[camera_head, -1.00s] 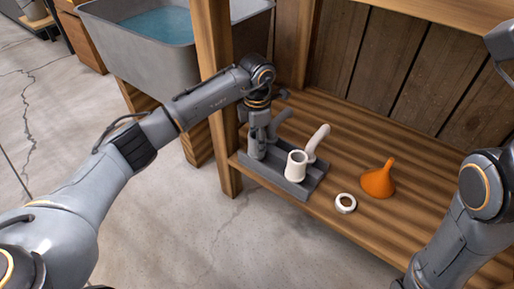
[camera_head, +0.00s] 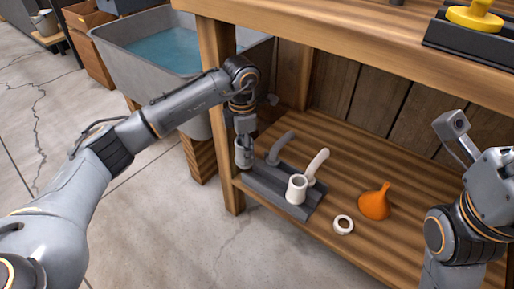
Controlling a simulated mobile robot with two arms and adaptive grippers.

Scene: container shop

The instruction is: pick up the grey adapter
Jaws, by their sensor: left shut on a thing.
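The grey adapter (camera_head: 243,158) is a short grey cylinder. My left gripper (camera_head: 243,147) is shut on it from above. It holds the adapter at the left end of the dark grey tray (camera_head: 312,205); I cannot tell whether they touch. A grey bent pipe (camera_head: 281,148), a white cup-like fitting (camera_head: 297,188) and a white bent pipe (camera_head: 317,165) are at the tray. My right gripper (camera_head: 452,130) shows partly at the right, away from the tray; its jaw opening is unclear.
A white ring (camera_head: 343,225) and an orange funnel (camera_head: 375,202) are on the wooden shelf (camera_head: 400,240). A wooden post (camera_head: 226,120) stands close behind my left gripper. The upper tabletop (camera_head: 350,45) overhangs the shelf. A water-filled basin (camera_head: 160,50) is behind left.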

